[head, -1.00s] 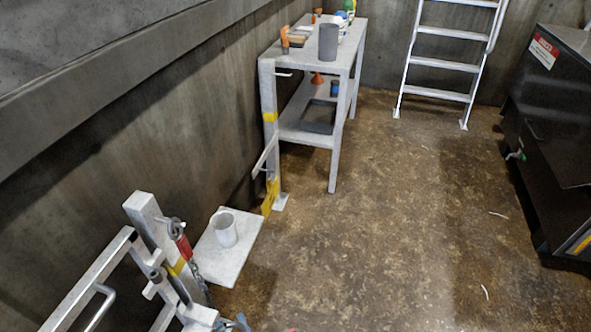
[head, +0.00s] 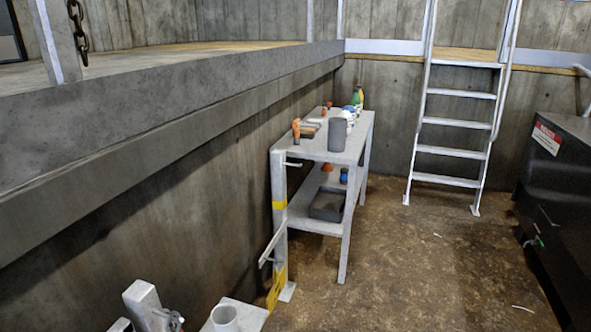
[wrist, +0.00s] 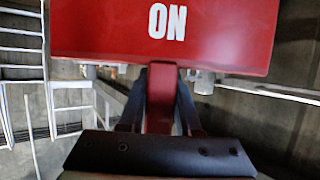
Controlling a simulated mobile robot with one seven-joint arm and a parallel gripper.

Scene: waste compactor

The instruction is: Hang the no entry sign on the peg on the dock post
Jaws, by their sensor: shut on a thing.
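The red sign (wrist: 230,35) fills the top of the wrist view, with large white letters that read "ON" from here; part is cut off by the frame. My gripper (wrist: 160,85) is shut on the sign's red stem, its dark fingers on either side. The gripper and sign are not visible in the head view. A pale post (head: 55,40) with a chain stands on the raised concrete ledge at top left. Another pale upright with yellow bands (head: 279,215) is at the workbench's near corner, with a short white bar (head: 292,163) sticking out. I cannot tell which bears the peg.
The workbench (head: 335,148) holds tools, a grey cylinder and bottles. A ladder (head: 455,120) stands at the back, a black compactor (head: 550,190) at right.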

